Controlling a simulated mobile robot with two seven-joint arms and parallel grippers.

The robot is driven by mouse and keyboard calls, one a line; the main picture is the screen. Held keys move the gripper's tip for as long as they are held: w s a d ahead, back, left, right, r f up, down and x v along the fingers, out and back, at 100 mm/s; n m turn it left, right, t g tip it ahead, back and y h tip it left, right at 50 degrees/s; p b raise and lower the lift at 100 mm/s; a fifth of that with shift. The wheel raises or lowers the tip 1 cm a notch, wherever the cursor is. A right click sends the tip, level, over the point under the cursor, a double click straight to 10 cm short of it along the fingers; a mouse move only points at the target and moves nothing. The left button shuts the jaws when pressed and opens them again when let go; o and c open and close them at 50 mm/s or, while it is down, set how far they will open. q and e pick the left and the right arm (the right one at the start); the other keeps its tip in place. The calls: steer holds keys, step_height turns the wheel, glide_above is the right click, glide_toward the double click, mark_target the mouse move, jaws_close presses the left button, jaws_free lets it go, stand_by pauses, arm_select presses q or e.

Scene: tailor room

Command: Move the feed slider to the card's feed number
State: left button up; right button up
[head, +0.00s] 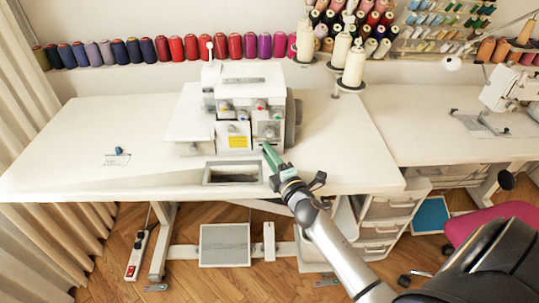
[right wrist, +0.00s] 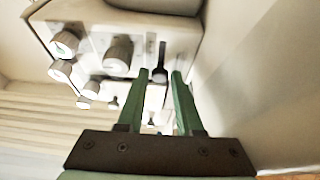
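The white sewing machine (head: 246,88) stands on the table, with dials and a yellow label (head: 238,142) on its front. In the right wrist view, a small dark lever (right wrist: 160,76), which looks like the feed slider, sits below a narrow slot on the machine's face. My right gripper (head: 268,152) is at the machine's lower right front. In the right wrist view its green fingers (right wrist: 159,74) are open, one on each side of the lever, with gaps visible. A small card-like piece (head: 117,159) lies on the table at left; its print is too small to read. My left gripper is not in view.
Several round dials (right wrist: 118,54) sit left of the lever on the machine's face. A rectangular opening (head: 232,173) is in the white table (head: 90,130) in front of the machine. Thread cones (head: 353,68) stand behind to the right. The table's left part is mostly clear.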

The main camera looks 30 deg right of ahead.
jaws_close()
stand_by(1.0)
